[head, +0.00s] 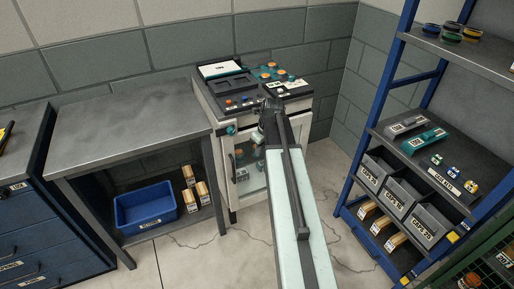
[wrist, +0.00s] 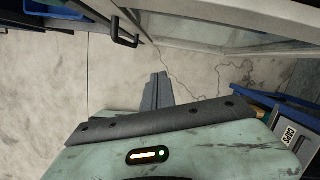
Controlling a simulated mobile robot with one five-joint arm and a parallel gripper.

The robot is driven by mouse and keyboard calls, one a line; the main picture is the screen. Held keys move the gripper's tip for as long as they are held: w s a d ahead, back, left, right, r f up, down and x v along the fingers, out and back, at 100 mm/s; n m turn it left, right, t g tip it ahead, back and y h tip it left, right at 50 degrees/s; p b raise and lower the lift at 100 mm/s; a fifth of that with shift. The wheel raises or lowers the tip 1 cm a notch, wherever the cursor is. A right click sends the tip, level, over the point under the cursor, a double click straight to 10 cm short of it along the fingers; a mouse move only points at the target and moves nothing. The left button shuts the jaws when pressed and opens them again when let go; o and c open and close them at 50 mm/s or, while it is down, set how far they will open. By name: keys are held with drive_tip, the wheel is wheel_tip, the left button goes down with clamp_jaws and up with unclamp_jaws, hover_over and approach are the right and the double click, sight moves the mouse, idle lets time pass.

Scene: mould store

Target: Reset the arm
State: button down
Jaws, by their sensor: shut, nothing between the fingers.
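My arm stretches forward from the bottom of the head view, a pale green link with a dark bar along it. Its far dark end is in front of the white cabinet (head: 226,154). I cannot make out my fingertips there. In the wrist view my gripper (wrist: 158,90) shows as two dark fingers close together, shut and empty. Bare floor (wrist: 110,70) lies behind the fingers. The cabinet's dark door handle (wrist: 124,31) is above and left of them.
A grey workbench (head: 130,118) stands left, with a blue bin (head: 145,208) on its lower shelf. A blue-framed rack (head: 360,150) with grey bins (head: 398,196) stands right. Dials and a panel top the cabinet.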

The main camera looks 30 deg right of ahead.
drive_tip(key=p+v, duration=0.5)
drive_tip(key=v, duration=0.2)
drive_tip(key=shift+a+r, duration=0.15)
drive_tip(key=shift+a, duration=0.15)
drive_tip(key=w+a+r+n+g+p, duration=0.1)
drive_tip(key=a+r+n+p, duration=0.15)
drive_tip(key=a, duration=0.75)
drive_tip(key=w+a+r+n+p, duration=0.1)
drive_tip(key=a+n, duration=0.3)
drive_tip(key=a, duration=0.7)
drive_tip(key=s+a+n+g, duration=0.1)
drive_tip(key=s+a+n, duration=0.3)
drive_tip(key=n, duration=0.9)
drive_tip(key=s+a+n+p, duration=0.1)
drive_tip(key=s+a+n, duration=0.3)
drive_tip(key=n, duration=0.9)
drive_tip(key=shift+s+r+n+g+h, duration=0.15)
drive_tip(key=shift+s+n+g+h, duration=0.2)
drive_tip(key=shift+s, duration=0.35)
drive_tip(key=c, duration=2.1)
unclamp_jaws()
drive_tip(key=shift+c, duration=0.2)
